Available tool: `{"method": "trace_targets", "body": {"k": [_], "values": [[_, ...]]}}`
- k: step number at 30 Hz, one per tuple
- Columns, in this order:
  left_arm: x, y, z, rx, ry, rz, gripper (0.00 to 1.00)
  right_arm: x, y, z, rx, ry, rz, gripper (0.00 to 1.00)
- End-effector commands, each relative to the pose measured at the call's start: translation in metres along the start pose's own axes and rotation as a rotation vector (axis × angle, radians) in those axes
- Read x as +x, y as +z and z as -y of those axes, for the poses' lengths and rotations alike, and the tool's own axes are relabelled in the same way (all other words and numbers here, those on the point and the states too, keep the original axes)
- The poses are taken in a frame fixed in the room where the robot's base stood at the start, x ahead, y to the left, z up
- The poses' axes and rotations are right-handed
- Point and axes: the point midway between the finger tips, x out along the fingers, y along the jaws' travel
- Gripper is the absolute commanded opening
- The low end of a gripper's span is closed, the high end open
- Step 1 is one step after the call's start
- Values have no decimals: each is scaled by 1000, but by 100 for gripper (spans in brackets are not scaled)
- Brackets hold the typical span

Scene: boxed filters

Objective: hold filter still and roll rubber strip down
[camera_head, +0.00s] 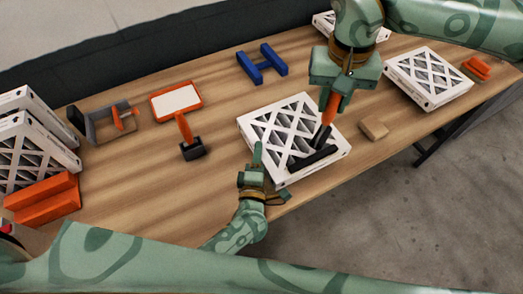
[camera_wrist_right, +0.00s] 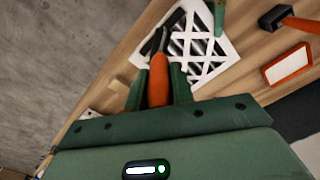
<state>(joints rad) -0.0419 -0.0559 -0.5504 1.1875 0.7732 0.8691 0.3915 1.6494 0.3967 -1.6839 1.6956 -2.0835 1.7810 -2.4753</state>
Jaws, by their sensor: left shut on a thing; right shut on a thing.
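A white boxed filter with a lattice face (camera_head: 262,128) lies flat near the table's front edge; it also shows in the right wrist view (camera_wrist_right: 224,62). My left gripper (camera_head: 260,170) is shut at the filter's near left edge, one finger standing above the face; the exact contact is partly hidden. My right gripper (camera_head: 334,98) is shut on the orange handle (camera_wrist_right: 158,80) of a squeegee-like tool. Its black rubber strip (camera_head: 312,160) lies across the near right part of the filter face, seemingly touching it; it shows in the right wrist view too (camera_wrist_right: 173,18).
A tan block (camera_head: 374,128) lies right of the filter, and another filter (camera_head: 428,78) beyond it. Filters (camera_head: 35,145) stand at far left beside an orange holder (camera_head: 42,199).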

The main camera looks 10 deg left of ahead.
Motion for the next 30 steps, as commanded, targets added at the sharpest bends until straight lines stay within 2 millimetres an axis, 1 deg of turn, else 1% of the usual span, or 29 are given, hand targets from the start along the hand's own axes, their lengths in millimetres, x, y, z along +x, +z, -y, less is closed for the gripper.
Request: {"method": "trace_targets", "body": {"k": [5,15,18,24,30], "values": [[-1,0,1,1,-3,0,16,9,0,0,0,0,1,1],[-1,0,2,1,-4,1,16,48,1,0,0,-2,1,1],[-1,0,2,1,-4,1,16,56,1,0,1,-2,0,1],[-1,0,2,1,-4,1,16,64,1,0,0,-3,-1,1],[-1,0,2,2,-5,1,16,64,1,0,0,-3,-1,1]]}}
